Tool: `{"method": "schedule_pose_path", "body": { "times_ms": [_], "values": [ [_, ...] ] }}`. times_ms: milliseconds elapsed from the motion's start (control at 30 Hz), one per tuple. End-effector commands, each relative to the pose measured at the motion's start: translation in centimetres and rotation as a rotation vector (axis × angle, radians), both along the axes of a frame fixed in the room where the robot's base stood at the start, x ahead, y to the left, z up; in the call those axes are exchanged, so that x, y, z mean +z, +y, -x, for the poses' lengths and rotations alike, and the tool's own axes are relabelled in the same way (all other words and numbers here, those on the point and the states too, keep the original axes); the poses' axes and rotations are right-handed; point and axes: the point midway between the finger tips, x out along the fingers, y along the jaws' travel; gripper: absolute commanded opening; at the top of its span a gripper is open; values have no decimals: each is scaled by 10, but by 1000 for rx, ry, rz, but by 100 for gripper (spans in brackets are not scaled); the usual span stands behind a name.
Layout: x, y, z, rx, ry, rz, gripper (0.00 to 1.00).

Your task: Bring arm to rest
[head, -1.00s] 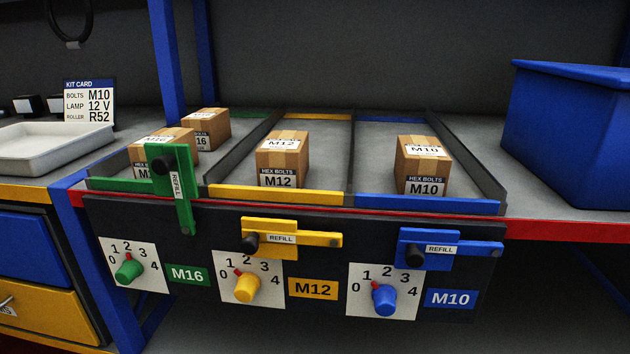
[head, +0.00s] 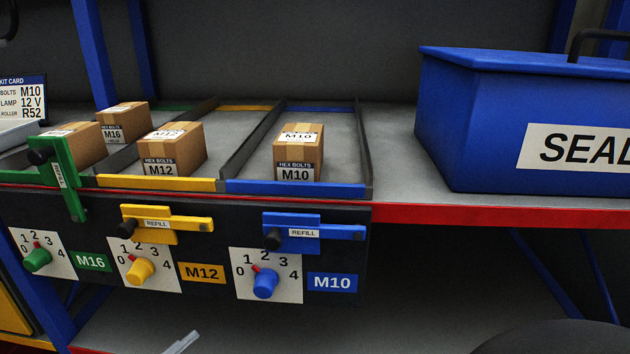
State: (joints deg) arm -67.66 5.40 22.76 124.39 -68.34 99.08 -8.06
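I cannot make out my gripper or its fingertips in the head view. A large dark rounded shape (head: 556,340) fills the bottom right edge; it may be part of my arm. A small pale angled piece (head: 182,342) shows at the bottom edge, cut off, and I cannot tell what it is.
Boxes labelled M16 (head: 124,122), M12 (head: 171,148) and M10 (head: 298,151) sit in the lanes. Below are green (head: 37,259), yellow (head: 140,271) and blue (head: 265,283) dials and refill levers. A blue bin (head: 470,130) stands right. A kit card (head: 22,98) is left.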

Motion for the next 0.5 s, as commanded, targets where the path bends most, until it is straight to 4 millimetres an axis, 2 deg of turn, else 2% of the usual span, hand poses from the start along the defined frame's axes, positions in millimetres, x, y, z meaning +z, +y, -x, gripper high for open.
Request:
{"method": "schedule_pose_path", "body": {
  "times_ms": [33, 167, 267, 300, 400, 500],
  "values": [
    [-6, -16, -13, -61, 34, -12, 50],
    [-30, -66, -42, -248, 147, -70, 50],
    [-58, -125, -59, -475, 266, -176, 50],
    [-71, -152, -63, -586, 318, -242, 50],
    [-103, -209, -58, -867, 419, -450, 50],
    [-129, -250, -45, -1139, 468, -705, 50]
  ]
}}
